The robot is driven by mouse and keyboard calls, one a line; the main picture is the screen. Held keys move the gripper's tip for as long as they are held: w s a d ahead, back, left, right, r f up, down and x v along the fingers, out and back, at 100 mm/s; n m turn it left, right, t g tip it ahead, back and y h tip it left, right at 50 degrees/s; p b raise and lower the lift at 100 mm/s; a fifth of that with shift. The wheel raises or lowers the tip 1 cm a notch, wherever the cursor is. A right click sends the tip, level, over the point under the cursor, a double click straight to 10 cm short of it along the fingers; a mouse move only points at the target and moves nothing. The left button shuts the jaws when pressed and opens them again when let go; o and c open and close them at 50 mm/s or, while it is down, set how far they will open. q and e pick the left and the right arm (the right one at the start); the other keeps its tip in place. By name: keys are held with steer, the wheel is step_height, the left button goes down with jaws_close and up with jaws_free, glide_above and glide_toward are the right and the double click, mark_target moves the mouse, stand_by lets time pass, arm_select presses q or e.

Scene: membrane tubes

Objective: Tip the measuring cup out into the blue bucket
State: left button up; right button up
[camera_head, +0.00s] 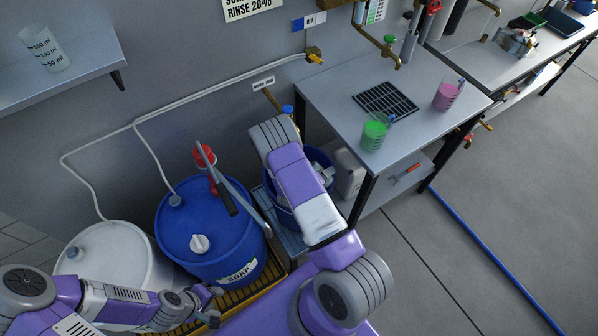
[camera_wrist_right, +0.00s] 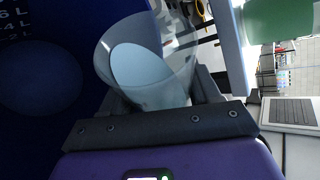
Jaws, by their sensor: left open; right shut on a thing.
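The blue bucket (camera_head: 284,217) stands on a low stand between the blue drum and the bench, partly hidden behind my right arm. Its dark blue wall with litre marks fills the left of the right wrist view (camera_wrist_right: 75,35). My right gripper (camera_wrist_right: 160,90) is shut on the clear measuring cup (camera_wrist_right: 180,50), which is beside the bucket wall in that view. A pale blue oval shows in the cup; I cannot tell whether it is liquid or the base. The head view mostly hides this gripper and cup. My left gripper (camera_head: 208,304) is open and empty, low in front of the drum.
The blue soap drum (camera_head: 205,240) with a pump and a white drum (camera_head: 110,258) stand left of the bucket. The bench (camera_head: 335,85) at right holds a green-liquid cup (camera_head: 375,131) and a pink-liquid cup (camera_head: 446,95). Another cup (camera_head: 45,50) is on the wall shelf.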

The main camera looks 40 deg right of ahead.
steer(key=shift+r+n+g+h+p, duration=0.4)
steer(key=shift+r+n+g+p, duration=0.2)
steer(key=shift+r+n+g, duration=0.15)
stand_by(1.0)
steer(key=shift+w+a+f+n+g+h+b, duration=0.15)
steer(key=shift+w+f+n+g+b, duration=0.1)
steer(key=shift+w+f+b, duration=0.25)
steer(key=shift+w+a+f+n+g+h+b, duration=0.15)
steer(key=shift+w+f+n+b, duration=0.1)
steer(key=shift+f+b, duration=0.4)
steer(key=shift+w+a+r+n+g+h+b, duration=0.1)
steer(key=shift+w+r+n+g+h+b, duration=0.1)
steer(key=shift+r+n+g, duration=0.15)
steer(key=shift+w+r+n+g+h+b, duration=0.1)
steer(key=shift+r+n+g+h, duration=0.1)
steer(key=shift+r+n, duration=0.15)
stand_by(0.7)
